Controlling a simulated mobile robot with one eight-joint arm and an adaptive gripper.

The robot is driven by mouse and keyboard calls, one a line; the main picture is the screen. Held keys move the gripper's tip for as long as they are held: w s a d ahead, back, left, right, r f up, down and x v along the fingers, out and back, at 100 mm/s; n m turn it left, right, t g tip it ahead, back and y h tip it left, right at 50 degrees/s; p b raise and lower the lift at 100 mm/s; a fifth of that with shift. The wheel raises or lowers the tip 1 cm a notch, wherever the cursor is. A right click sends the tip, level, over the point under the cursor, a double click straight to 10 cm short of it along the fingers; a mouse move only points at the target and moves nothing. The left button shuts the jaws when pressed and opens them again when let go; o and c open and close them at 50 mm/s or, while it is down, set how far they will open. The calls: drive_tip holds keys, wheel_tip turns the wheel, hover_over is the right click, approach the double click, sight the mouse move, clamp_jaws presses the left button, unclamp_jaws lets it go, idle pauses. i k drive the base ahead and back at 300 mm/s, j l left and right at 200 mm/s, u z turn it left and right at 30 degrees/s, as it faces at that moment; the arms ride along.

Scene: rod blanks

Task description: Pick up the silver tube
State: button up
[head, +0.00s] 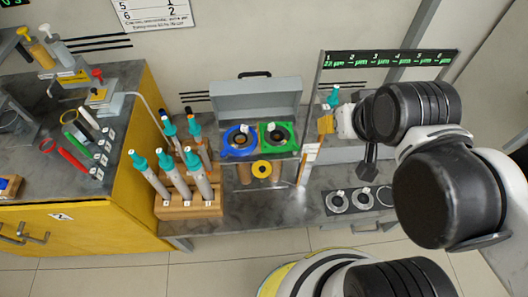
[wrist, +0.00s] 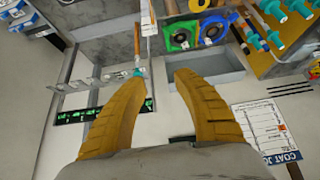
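A pale, silver-looking tube (head: 88,118) lies on the dark top of the yellow cabinet at the left of the head view, in a row with a green tube (head: 76,143) and a red tube (head: 73,160). I take the pale one as the silver tube, though its finish is too small to be sure. My gripper (wrist: 155,76) has two yellow fingers spread apart with nothing held between them. In the head view my gripper (head: 325,124) is at the right, near the wall board, far from the tubes. I cannot make out the silver tube in the wrist view.
An open grey case (head: 255,98) stands behind a blue holder (head: 240,140) and a green holder (head: 278,136). Black-ringed discs (head: 338,202) lie at the right.

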sight(166, 163)
drive_tip(key=j+z, duration=0.25)
drive_tip(key=j, duration=0.5)
drive_tip(key=k+j+z, duration=0.2)
drive_tip(key=j, duration=0.55)
drive_tip(key=i+j, duration=0.05)
drive_tip(key=i, duration=0.05)
